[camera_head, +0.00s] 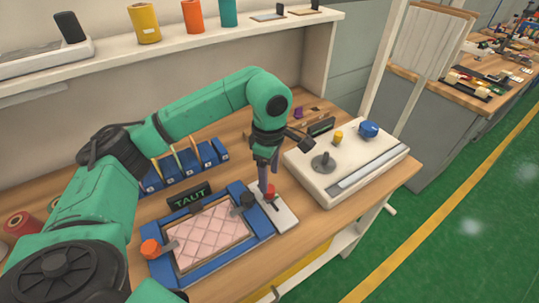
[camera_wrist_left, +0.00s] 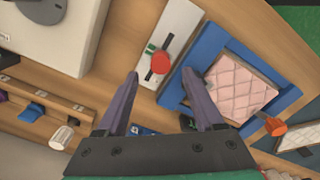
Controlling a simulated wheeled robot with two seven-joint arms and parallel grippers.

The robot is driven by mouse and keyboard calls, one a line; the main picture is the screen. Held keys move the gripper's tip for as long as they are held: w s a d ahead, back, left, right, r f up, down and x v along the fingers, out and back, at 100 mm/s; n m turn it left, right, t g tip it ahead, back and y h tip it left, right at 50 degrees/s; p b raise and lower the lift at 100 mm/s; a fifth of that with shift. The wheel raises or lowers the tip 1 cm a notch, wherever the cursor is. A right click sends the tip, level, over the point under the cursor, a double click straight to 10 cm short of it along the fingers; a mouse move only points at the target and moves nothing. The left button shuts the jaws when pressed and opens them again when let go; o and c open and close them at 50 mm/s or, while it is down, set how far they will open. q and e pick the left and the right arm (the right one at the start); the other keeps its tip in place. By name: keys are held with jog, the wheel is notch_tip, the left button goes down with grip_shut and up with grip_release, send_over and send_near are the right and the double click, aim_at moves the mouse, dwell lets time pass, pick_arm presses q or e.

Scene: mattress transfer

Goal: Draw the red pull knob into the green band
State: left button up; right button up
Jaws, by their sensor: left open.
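The red pull knob (camera_head: 270,190) stands on a white slide plate (camera_head: 287,217) at the right end of the blue frame. In the left wrist view the red knob (camera_wrist_left: 160,63) sits on the white plate (camera_wrist_left: 180,22), beside a dark slot. A small green mark (camera_wrist_left: 150,48), apparently the green band, shows next to the knob. My left gripper (camera_head: 267,168) points down just above the knob. In the left wrist view its two fingers (camera_wrist_left: 160,74) are spread apart, with the knob between and beyond the tips. Contact cannot be told. My right gripper is not in view.
The blue frame (camera_head: 160,268) holds a pink quilted pad (camera_head: 208,238), with an orange knob (camera_head: 151,249) and a black knob (camera_head: 247,200). A display (camera_head: 190,196) reads TAUT. A white control box (camera_head: 345,185) stands to the right. Blue bins (camera_head: 180,170) stand behind.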

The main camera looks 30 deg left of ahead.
aim_at(270, 189)
pick_arm(q)
notch_tip(270, 189, up, 10)
